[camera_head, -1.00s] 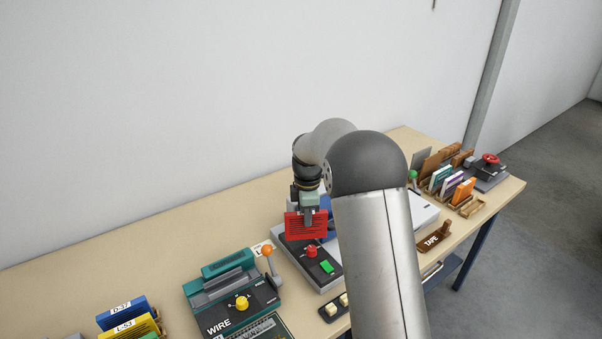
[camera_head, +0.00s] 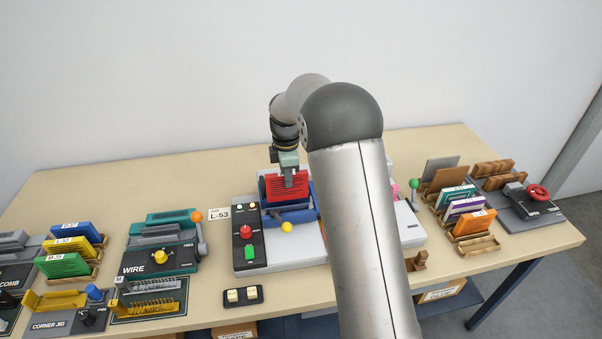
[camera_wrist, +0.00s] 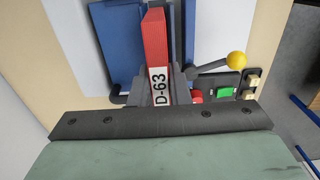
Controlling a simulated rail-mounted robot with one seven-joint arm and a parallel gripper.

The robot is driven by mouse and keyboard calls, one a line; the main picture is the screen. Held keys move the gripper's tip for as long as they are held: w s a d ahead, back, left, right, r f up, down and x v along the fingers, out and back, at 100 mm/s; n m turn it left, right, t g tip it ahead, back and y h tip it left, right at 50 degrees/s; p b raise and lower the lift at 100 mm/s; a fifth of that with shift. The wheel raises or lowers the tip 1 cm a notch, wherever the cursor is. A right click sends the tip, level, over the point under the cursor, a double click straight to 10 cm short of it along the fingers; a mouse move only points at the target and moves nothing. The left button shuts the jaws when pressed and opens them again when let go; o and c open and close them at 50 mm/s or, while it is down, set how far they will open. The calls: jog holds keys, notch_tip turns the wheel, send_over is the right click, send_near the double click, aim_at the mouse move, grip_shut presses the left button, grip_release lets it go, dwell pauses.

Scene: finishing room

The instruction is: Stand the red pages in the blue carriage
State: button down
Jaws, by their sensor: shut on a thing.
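The red pages (camera_head: 286,187) are upright in my gripper (camera_head: 289,178), over the blue carriage (camera_head: 300,213) of the grey machine. Blue carriage walls (camera_wrist: 118,45) lie on both sides of the pages. The lower edge of the pages is within or just behind the carriage's front bar in the head view. I cannot tell whether it touches the carriage floor.
The machine's black panel (camera_head: 246,236) has red and green buttons, and a yellow knob (camera_head: 286,227) is at the carriage front. A teal wire machine (camera_head: 160,250) stands to the left. Racks of coloured pages (camera_head: 465,212) stand to the right. My arm hides part of the table.

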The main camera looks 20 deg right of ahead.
aim_at(287, 190)
jog(key=shift+a+f+b, duration=0.3)
jog(key=shift+f+b, duration=0.05)
jog(key=shift+f, duration=0.3)
jog(key=shift+f+b, duration=1.3)
jog(key=shift+f, duration=0.9)
jog(key=shift+d+f+b, duration=0.1)
jog(key=shift+f+b, duration=0.4)
jog(key=shift+f, duration=0.05)
jog(key=c, duration=1.6)
grip_release()
jog(key=shift+r, duration=0.1)
jog(key=shift+c, duration=0.2)
jog(key=shift+w+r+p, duration=0.1)
jog(key=shift+r+p, duration=0.2)
jog(key=shift+r, duration=0.05)
jog(key=shift+r+p, duration=3.25)
jog(key=shift+r, duration=1.9)
